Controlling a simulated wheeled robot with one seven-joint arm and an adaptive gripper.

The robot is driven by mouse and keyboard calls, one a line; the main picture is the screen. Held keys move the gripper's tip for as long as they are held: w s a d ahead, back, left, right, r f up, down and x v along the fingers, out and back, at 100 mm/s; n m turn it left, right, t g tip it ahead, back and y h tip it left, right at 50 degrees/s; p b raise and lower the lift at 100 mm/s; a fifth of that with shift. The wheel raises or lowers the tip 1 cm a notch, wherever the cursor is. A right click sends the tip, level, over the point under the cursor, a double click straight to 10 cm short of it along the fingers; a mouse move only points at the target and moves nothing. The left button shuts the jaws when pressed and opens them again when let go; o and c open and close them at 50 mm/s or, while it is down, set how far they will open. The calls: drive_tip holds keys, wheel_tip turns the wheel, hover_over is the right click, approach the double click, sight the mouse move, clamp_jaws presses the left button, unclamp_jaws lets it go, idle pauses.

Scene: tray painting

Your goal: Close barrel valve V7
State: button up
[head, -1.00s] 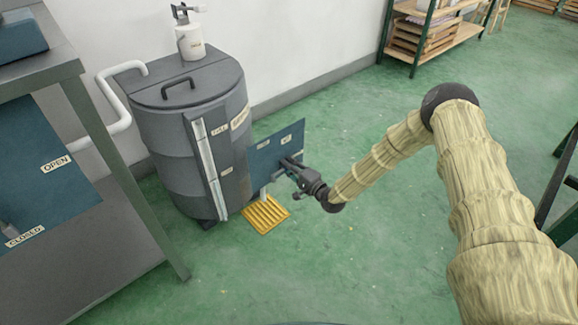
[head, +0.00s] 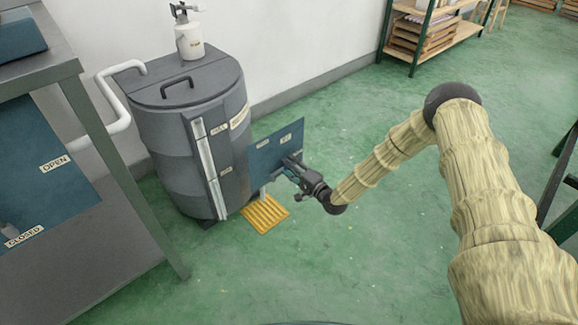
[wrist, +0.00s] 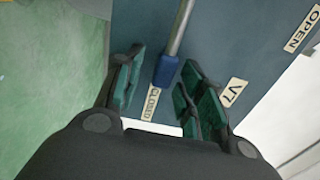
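The V7 valve panel, a blue plate (head: 264,153), stands at the right side of the dark grey barrel (head: 172,140). In the wrist view the panel (wrist: 225,50) bears a V7 label (wrist: 232,92), an OPEN label (wrist: 303,30) and a CLOSED label (wrist: 152,103). The valve lever is a metal rod with a blue grip (wrist: 165,72); its grip end points at the CLOSED label. My gripper (wrist: 160,68) is open, its green-padded fingers on either side of the grip, with visible gaps. In the head view my gripper (head: 290,170) is in front of the panel, hiding the lever.
A yellow grating (head: 265,213) lies on the floor below the panel. A metal table (head: 130,190) stands at the left, with another blue OPEN/CLOSED panel (head: 45,130). A white pipe (head: 115,105) runs to the barrel. A white canister (head: 190,42) stands on the barrel. Green floor is free in front.

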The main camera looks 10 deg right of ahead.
drive_tip(key=v, duration=1.1)
drive_tip(key=shift+a, duration=0.1)
drive_tip(key=s+a+f+n+g+h, duration=0.2)
drive_tip(key=s+a+f+n+g, duration=0.15)
drive_tip(key=s+f, duration=0.4)
drive_tip(key=s+a+f+n+g+h, duration=0.15)
drive_tip(key=s+a+f+g, duration=0.3)
drive_tip(key=s, duration=0.65)
drive_tip(key=s+d+r+n+g+h, duration=0.1)
drive_tip(key=s+d+n+g+h, duration=0.25)
drive_tip(key=s, duration=0.95)
drive_tip(key=s+d+r+n+g+h, duration=0.15)
drive_tip(key=s+d+n+g, duration=0.25)
drive_tip(key=s, duration=0.9)
wheel_tip(320, 180, up, 38)
drive_tip(key=p, duration=3.8)
drive_tip(key=shift+a, duration=0.2)
drive_tip(key=shift+s+m, duration=0.15)
drive_tip(key=shift+m, duration=0.1)
